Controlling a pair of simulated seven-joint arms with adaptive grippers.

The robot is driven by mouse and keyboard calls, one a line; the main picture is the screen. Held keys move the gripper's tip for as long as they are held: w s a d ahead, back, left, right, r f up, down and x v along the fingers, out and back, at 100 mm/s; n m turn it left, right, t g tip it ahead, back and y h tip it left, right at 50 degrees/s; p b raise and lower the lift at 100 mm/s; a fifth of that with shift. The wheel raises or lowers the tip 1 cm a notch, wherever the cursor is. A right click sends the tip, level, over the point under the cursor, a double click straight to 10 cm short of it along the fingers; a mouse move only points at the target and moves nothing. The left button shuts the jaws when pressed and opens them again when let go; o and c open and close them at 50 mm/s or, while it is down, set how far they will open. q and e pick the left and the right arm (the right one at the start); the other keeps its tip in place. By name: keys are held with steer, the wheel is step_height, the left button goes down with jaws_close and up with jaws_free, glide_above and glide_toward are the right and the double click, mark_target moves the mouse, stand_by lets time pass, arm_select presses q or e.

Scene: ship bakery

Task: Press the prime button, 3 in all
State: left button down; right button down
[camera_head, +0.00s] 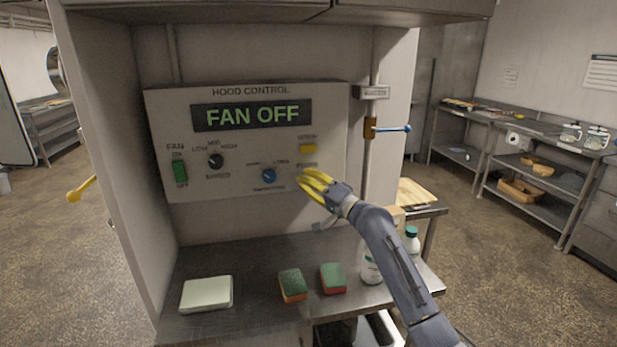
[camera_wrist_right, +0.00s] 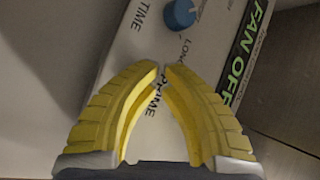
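The grey hood control panel (camera_head: 230,183) hangs on the back wall of the alcove, and its display (camera_head: 252,115) reads FAN OFF. The PRIME label (camera_head: 308,165) is at the panel's lower right, below a yellow button (camera_head: 308,149). My right gripper (camera_head: 302,179), with yellow fingers, is at the panel just below this label. In the right wrist view its fingertips (camera_wrist_right: 161,68) nearly meet with nothing held between them, and the PRIME lettering shows behind them. The prime button is hidden behind the fingers; I cannot tell whether they touch it. My left gripper is not in view.
The panel also carries a green fan switch (camera_head: 181,173), a black speed knob (camera_head: 215,161) and a blue timer knob (camera_head: 269,176). A blue-handled valve (camera_head: 388,129) is to the right. Sponges (camera_head: 292,286) (camera_head: 333,278), a white block (camera_head: 207,294) and bottles (camera_head: 371,268) stand on the counter below.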

steer(key=shift+w+a, duration=0.1)
steer(key=shift+w, duration=0.25)
stand_by(0.3)
steer(key=shift+s, duration=0.2)
stand_by(0.3)
steer(key=shift+s+d, duration=0.25)
steer(key=shift+s, duration=0.45)
steer(key=shift+s+d, duration=0.2)
steer(key=shift+s, duration=0.6)
steer(key=shift+s+d, duration=0.2)
steer(key=shift+s, duration=0.6)
steer(key=shift+s+d, duration=0.2)
steer(key=shift+s, duration=0.6)
stand_by(0.3)
